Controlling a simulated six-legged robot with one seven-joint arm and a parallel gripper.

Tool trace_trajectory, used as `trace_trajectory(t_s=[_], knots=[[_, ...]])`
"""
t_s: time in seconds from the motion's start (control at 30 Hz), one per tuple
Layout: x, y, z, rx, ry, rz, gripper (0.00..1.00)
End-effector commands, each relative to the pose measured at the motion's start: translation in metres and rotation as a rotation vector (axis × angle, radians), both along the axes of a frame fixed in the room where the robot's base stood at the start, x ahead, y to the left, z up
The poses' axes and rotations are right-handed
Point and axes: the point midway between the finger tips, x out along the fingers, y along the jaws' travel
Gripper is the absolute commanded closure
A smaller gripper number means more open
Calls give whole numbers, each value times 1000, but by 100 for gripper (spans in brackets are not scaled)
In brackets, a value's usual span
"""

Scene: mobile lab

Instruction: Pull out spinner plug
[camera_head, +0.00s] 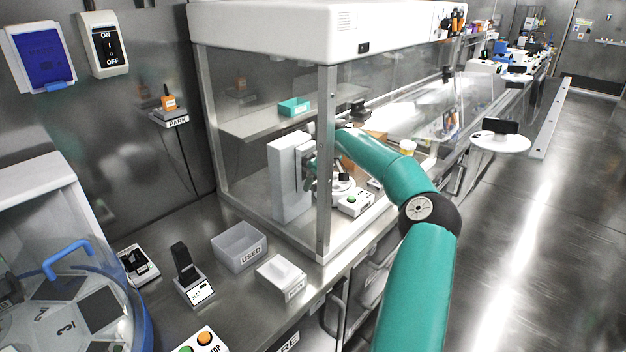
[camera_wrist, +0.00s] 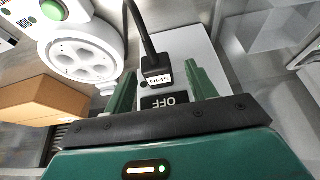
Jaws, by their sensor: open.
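The spinner plug (camera_wrist: 157,70) is a small black plug with a white label, apparently reading SPIN, and a black cable running up from it. It sits on a white box (camera_wrist: 190,45) that has a black OFF label (camera_wrist: 165,101). My gripper (camera_wrist: 160,82) is open, with one green finger on each side of the plug and a visible gap to each. In the head view my gripper (camera_head: 311,170) is inside the glass cabinet beside the tall white box (camera_head: 288,180). The plug cannot be made out there.
A white spinner with round wells (camera_wrist: 82,60) and a green-button unit (camera_head: 352,204) stand close by. A cardboard-coloured box (camera_wrist: 40,100) lies left in the wrist view. The cabinet's metal corner post (camera_head: 325,160) is near my arm. An orange plug sits on the PARK holder (camera_head: 170,117).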

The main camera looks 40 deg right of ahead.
Motion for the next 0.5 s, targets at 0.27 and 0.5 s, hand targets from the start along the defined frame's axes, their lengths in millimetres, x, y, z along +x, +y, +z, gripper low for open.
trace_trajectory(t_s=[0.27, 0.5], knots=[[-3, -4, 0, 0, 0, -2, 44], [-2, -4, 0, 0, 0, -2, 89]])
